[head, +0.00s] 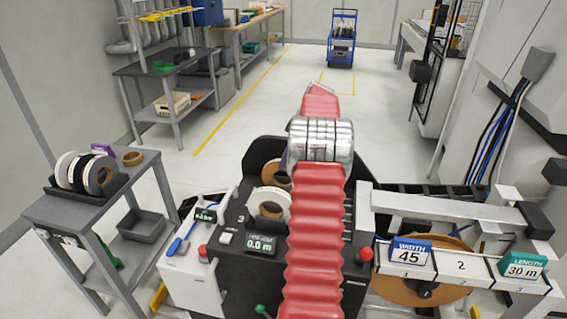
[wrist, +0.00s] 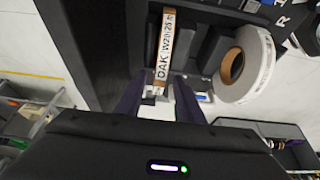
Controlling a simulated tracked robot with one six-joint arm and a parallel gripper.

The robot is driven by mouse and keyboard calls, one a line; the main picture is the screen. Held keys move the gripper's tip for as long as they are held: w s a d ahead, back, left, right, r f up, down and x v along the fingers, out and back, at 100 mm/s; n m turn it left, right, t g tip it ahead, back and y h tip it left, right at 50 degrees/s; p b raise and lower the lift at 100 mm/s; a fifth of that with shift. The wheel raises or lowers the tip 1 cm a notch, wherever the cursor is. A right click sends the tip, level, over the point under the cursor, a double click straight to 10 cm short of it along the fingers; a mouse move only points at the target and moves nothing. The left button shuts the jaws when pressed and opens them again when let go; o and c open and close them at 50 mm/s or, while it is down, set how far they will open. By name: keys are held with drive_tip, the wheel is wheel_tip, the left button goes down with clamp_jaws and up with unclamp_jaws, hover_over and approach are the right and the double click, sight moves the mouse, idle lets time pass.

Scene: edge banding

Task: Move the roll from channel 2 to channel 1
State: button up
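My gripper (wrist: 157,90) is open in the wrist view, its two dark fingers apart. Just ahead of the gap, a narrow roll seen edge-on, labelled OAK (wrist: 166,48), stands in a dark slotted holder. To its right is a white roll with a brown core (wrist: 243,64), its face turned to the camera. In the head view my red-sleeved arm hides the gripper. Left of the arm, a white roll with a brown core (head: 269,203) sits in the dark machine housing, with another brown-and-white roll (head: 275,172) partly visible behind it. Channels 1 and 2 cannot be told apart for certain.
A grey side table (head: 60,211) at left holds a rack of rolls. The floor beyond is clear up to a blue cart (head: 342,42).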

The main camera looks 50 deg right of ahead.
drive_tip(key=v, duration=0.9)
drive_tip(key=shift+s+r, duration=0.2)
drive_tip(key=shift+r, duration=0.15)
drive_tip(key=w+a+r+m, duration=0.1)
drive_tip(key=w+a+r, duration=0.25)
drive_tip(key=a, duration=0.55)
drive_tip(key=w+a+r, duration=0.3)
drive_tip(key=a+r, duration=0.1)
drive_tip(key=a, duration=0.4)
drive_tip(key=a+r+m+h, duration=0.1)
drive_tip(key=a+r, duration=0.2)
drive_tip(key=a, duration=1.4)
drive_tip(key=s+a+f+m+h, duration=0.1)
drive_tip(key=s+a, duration=0.3)
drive_tip(key=a, duration=0.4)
drive_tip(key=s+a+f+m, duration=0.1)
drive_tip(key=s+a, duration=0.4)
drive_tip(key=a, duration=0.3)
drive_tip(key=s+a+f+t, duration=0.1)
drive_tip(key=s+a+f, duration=0.5)
drive_tip(key=s+a, duration=0.3)
drive_tip(key=shift+s+f+m+t, duration=0.3)
drive_tip(key=shift+s, duration=0.25)
